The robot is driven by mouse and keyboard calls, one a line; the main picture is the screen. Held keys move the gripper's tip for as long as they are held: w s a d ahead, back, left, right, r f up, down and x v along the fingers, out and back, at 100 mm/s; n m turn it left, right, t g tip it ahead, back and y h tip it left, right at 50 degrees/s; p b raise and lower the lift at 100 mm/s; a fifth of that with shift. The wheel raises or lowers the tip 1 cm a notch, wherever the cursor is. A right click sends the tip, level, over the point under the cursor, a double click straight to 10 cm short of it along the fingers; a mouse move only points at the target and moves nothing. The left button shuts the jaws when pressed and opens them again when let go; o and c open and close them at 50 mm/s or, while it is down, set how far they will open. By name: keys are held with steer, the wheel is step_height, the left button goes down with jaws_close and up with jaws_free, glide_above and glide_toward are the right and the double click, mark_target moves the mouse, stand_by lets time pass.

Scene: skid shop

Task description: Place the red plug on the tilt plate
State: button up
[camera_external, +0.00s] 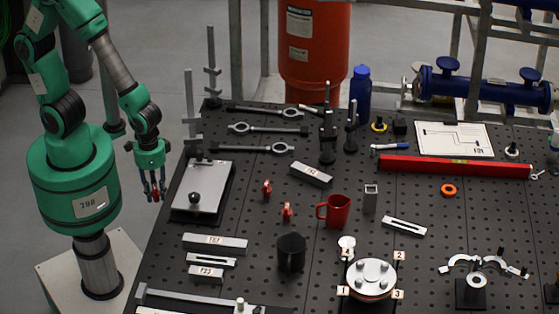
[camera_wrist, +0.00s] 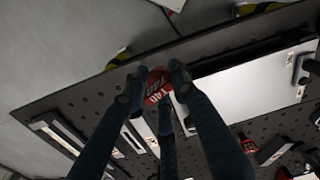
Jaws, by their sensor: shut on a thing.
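My gripper (camera_external: 154,188) hangs just off the left edge of the table, to the left of the tilt plate. It is shut on a red plug (camera_external: 155,196). In the wrist view the plug (camera_wrist: 157,86) sits between the fingertips, with white lettering on its face. The tilt plate (camera_external: 207,182) is a flat silver plate on a dark base at the table's left side, with a black knob near its lower edge. It shows as a pale plate in the wrist view (camera_wrist: 236,88), apart from the plug. Two similar red pieces (camera_external: 266,189), (camera_external: 287,210) stand on the table.
The black perforated table (camera_external: 235,222) holds wrenches (camera_external: 270,129), grey blocks (camera_external: 215,243), a red mug (camera_external: 337,210), a black mug (camera_external: 291,252) and a red level (camera_external: 455,166). Upright posts (camera_external: 190,112) stand behind the tilt plate. The plate's top looks clear except for its knob.

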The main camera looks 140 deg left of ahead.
steer(key=s+a+r+n+p, duration=0.1)
steer(key=s+a+n, duration=0.3)
steer(key=s+a, duration=0.5)
steer(key=shift+s+r+n+p, duration=0.35)
steer(key=shift+s+r, duration=0.55)
steer(key=shift+s, duration=0.6)
steer(key=shift+w+a, duration=0.1)
steer(key=shift+a, duration=0.05)
steer(key=w+a, duration=0.3)
steer(key=w+a+f, duration=0.1)
steer(key=w+a, duration=0.7)
steer(key=shift+a+f+b, duration=0.2)
steer(key=shift+f+b, duration=0.05)
steer(key=shift+b, duration=0.1)
steer(key=shift+f, duration=0.1)
steer(key=shift+f, duration=1.65)
steer(key=shift+f, duration=0.1)
